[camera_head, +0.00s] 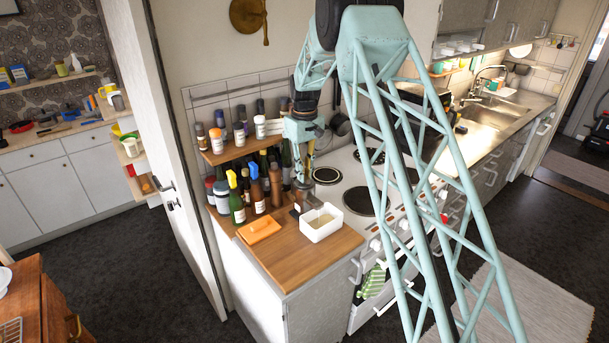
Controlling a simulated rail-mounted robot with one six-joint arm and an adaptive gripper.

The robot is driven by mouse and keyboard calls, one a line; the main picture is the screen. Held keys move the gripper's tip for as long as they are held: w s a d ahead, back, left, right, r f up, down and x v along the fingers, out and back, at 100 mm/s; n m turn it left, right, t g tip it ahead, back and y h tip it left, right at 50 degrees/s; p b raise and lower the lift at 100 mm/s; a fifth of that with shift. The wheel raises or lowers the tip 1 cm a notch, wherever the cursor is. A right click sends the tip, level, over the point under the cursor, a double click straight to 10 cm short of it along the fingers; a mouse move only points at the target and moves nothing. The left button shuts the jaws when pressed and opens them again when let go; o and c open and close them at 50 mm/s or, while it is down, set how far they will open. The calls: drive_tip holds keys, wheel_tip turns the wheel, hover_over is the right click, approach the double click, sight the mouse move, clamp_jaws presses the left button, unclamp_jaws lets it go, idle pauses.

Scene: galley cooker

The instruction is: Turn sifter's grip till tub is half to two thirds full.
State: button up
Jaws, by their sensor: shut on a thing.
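A white tub (321,233) stands open on the wooden counter. Something pale beige shows inside it, but its level is too small to judge. My gripper (307,152) points down above the counter, behind and a little left of the tub. It is shut on what looks like the grip of the sifter, a grey upright cylinder (307,190) just below it. The grip itself is mostly hidden by my gripper. I cannot tell whether the sifter's lower end is over the tub's rim or behind it.
An orange lid (259,229) lies on the wooden counter (290,262) left of the tub. Bottles (237,200) crowd behind, under a shelf of jars (240,148). The white cooker (345,192) with dark hotplates adjoins on the right.

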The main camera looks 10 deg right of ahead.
drive_tip(key=m+b, duration=0.1)
drive_tip(key=m, duration=0.5)
drive_tip(key=shift+b, duration=0.4)
drive_tip(key=m+b, duration=0.1)
drive_tip(key=m, duration=1)
drive_tip(key=shift+m+b, duration=0.3)
drive_tip(key=shift+b, duration=0.05)
drive_tip(key=shift+m, duration=2.3)
drive_tip(key=o, duration=0.9)
